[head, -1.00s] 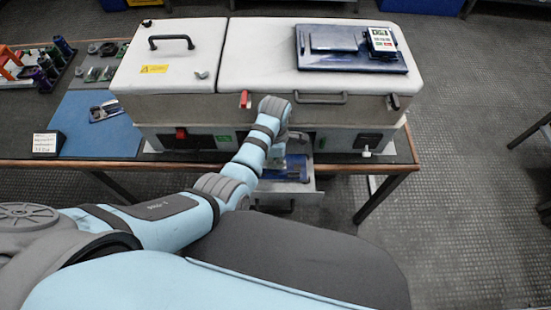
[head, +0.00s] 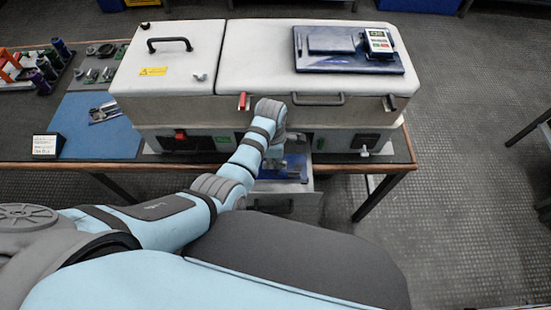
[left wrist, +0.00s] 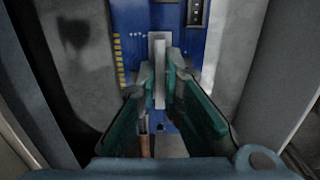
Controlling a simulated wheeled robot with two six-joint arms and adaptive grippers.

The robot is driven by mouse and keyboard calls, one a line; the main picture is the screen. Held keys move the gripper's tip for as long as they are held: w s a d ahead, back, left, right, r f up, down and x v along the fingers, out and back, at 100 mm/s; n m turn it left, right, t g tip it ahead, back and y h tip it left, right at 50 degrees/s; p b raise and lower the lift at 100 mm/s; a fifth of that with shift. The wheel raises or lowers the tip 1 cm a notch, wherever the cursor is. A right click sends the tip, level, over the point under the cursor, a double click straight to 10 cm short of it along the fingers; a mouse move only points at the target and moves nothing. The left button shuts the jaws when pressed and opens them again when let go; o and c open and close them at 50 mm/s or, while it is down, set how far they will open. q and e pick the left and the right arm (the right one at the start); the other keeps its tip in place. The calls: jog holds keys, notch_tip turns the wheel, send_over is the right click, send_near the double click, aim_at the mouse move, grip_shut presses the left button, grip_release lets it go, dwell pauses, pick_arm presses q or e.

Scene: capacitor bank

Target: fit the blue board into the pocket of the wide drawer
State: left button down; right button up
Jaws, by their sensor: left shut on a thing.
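The blue board (left wrist: 130,30) lies between pale grey walls in the left wrist view. Yellow contacts run along its left edge, and a dark part sits near its top. My left gripper (left wrist: 161,75) is shut on a pale upright bar on the board. In the head view my left gripper (head: 273,160) points down over the open wide drawer (head: 291,187), with part of the board (head: 296,168) showing to its right. The gripper and arm hide much of the drawer, and I cannot tell whether the board is seated in the pocket. My right gripper is not in view.
The white cabinet (head: 255,60) stands over the drawer, with a grey handle (head: 318,99) and red latch (head: 242,101) on its front. A dark blue tray (head: 345,62) with a meter (head: 379,41) lies on top. A blue mat (head: 95,135) is at left. Floor at right is open.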

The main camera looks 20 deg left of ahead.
pick_arm(q)
jog(key=shift+f+b, duration=0.45)
jog(key=shift+f, duration=0.3)
dwell(0.7)
jog(key=c, duration=1.7)
grip_release()
jog(key=shift+o, duration=0.2)
jog(key=shift+r, duration=0.1)
